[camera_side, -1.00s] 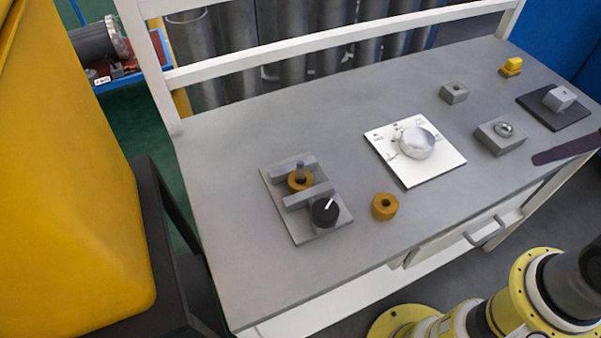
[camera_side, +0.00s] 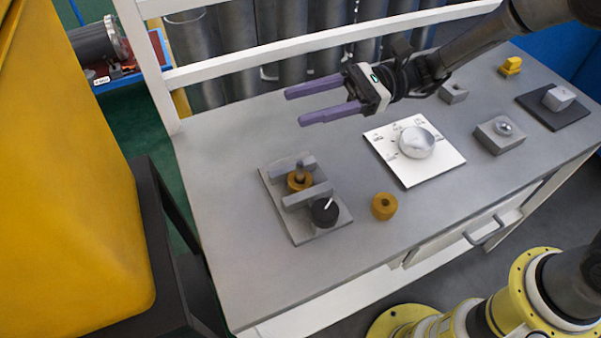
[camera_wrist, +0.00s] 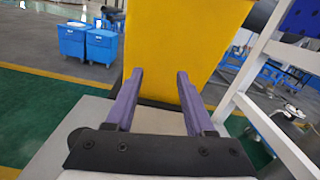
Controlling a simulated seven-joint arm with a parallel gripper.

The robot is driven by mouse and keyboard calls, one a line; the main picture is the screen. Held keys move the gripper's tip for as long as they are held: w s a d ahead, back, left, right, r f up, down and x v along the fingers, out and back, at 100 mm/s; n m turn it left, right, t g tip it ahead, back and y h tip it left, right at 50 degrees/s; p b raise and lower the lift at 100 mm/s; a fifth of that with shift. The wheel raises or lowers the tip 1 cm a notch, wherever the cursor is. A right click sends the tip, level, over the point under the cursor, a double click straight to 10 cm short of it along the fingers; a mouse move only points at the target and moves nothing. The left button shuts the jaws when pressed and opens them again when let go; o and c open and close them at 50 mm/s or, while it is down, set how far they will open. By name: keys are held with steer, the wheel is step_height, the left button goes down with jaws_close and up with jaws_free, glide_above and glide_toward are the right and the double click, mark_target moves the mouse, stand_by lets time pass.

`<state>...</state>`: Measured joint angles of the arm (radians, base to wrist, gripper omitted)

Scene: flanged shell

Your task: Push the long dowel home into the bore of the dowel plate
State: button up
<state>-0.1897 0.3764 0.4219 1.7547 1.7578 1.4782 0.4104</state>
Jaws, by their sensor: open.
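A grey pin (camera_side: 299,168), probably the long dowel, stands upright in an orange ring (camera_side: 299,181) between two grey rails on a grey plate (camera_side: 301,232) at the bench's left. How deep it sits I cannot tell. A grey block with a dark hole (camera_side: 454,92) and a grey block with a round silver piece (camera_side: 500,138) stand at the right; which part is the dowel plate is unclear. My gripper (camera_side: 297,107) is open and empty, its purple fingers pointing left, above and behind the grey plate. The fingers also show apart in the wrist view (camera_wrist: 160,74).
A black knob (camera_side: 325,211) sits on the grey plate's front corner. A loose orange ring (camera_side: 384,206) lies beside it. A white plate (camera_side: 436,168) carries a silver round part. A white rail (camera_side: 330,48) runs along the back; a yellow body (camera_side: 70,180) stands left.

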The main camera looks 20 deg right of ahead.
steer(key=m, duration=0.2)
glide_above(300, 170)
steer(key=f, duration=0.8)
steer(key=shift+w+d+f, duration=0.1)
steer(key=shift+w+f, duration=0.15)
steer(key=shift+w, duration=0.15)
step_height(300, 170, down, 2)
steer(key=shift+f, duration=0.15)
step_height(300, 170, down, 4)
steer(key=shift+f, duration=0.1)
steer(key=shift+a, duration=1.5)
jaws_close()
